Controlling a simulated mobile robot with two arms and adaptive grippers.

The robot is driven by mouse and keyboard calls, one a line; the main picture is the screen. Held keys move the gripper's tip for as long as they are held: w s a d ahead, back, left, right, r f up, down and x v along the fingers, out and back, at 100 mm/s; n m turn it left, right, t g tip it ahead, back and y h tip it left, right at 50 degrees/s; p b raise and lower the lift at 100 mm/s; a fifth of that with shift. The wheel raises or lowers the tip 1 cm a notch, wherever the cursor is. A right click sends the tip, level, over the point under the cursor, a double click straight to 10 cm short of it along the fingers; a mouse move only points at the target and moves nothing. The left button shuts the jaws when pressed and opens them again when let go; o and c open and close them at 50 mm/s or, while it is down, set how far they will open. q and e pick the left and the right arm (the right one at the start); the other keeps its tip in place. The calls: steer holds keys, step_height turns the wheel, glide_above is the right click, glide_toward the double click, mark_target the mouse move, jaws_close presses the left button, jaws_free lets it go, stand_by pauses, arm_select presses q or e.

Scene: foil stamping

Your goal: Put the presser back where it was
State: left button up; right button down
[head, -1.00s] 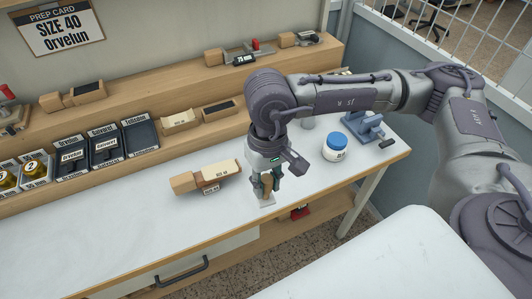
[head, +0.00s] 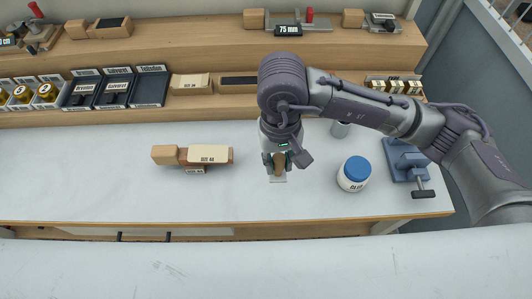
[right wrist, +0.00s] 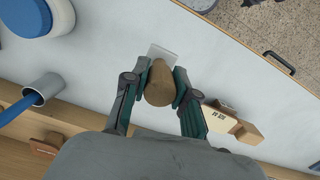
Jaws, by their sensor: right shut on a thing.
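My right gripper (head: 278,162) is shut on the presser, which has a brown wooden grip and a pale flat plate. In the right wrist view, the wooden grip of the presser (right wrist: 159,82) is between the two fingers of my right gripper (right wrist: 161,88), with the plate showing beyond it. In the head view, the plate of the presser (head: 278,179) shows below the fingers over the white tabletop. I cannot tell whether it touches the table. My left gripper is not in view.
A wooden holder with a cream block (head: 208,155) lies left of my right gripper. A blue-lidded jar (head: 354,174), a grey cup (head: 340,130) and a blue clamp-like device (head: 405,160) stand to the right. Dark trays (head: 115,90) line the shelf. The left tabletop is clear.

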steer(key=w+a+f+p, duration=0.1)
steer(key=f, duration=0.1)
steer(key=w+a+f+p, duration=0.1)
steer(key=w+f, duration=0.1)
steer(key=w+a+f+p, duration=0.1)
steer(key=w+f, duration=0.1)
steer(key=f, duration=0.1)
steer(key=shift+w+a+f, duration=0.1)
steer(key=shift+w+a, duration=0.1)
steer(key=shift+w, duration=0.05)
steer(key=shift+f, duration=0.4)
steer(key=shift+w+f, duration=0.1)
steer(key=shift+f, duration=0.15)
steer(key=c, duration=0.9)
jaws_free()
steer(key=shift+r, duration=0.1)
